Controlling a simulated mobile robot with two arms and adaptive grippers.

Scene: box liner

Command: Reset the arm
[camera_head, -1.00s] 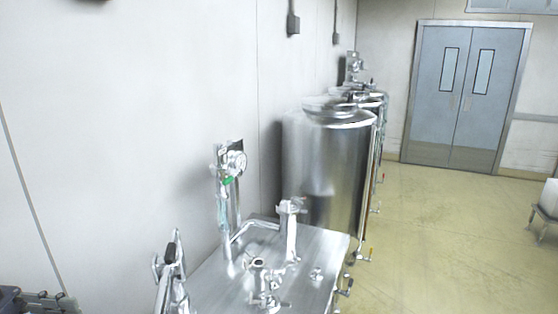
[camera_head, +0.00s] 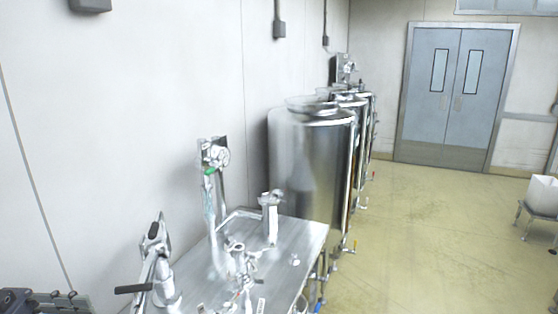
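Dark jointed parts that look like my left gripper (camera_head: 72,301) show at the bottom left corner, cut off by the picture edge. I cannot tell whether the fingers are open or shut, and no held object can be made out. They are beside the wall, left of the steel fittings. My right gripper is not in view.
A steel-topped unit (camera_head: 205,291) with pipes, valves and a gauge (camera_head: 219,157) stands in front, along the left wall. Steel tanks (camera_head: 315,165) stand beyond it. A white container (camera_head: 543,194) on a stand is at right. Yellowish floor (camera_head: 430,230) is clear towards the grey double doors (camera_head: 446,90).

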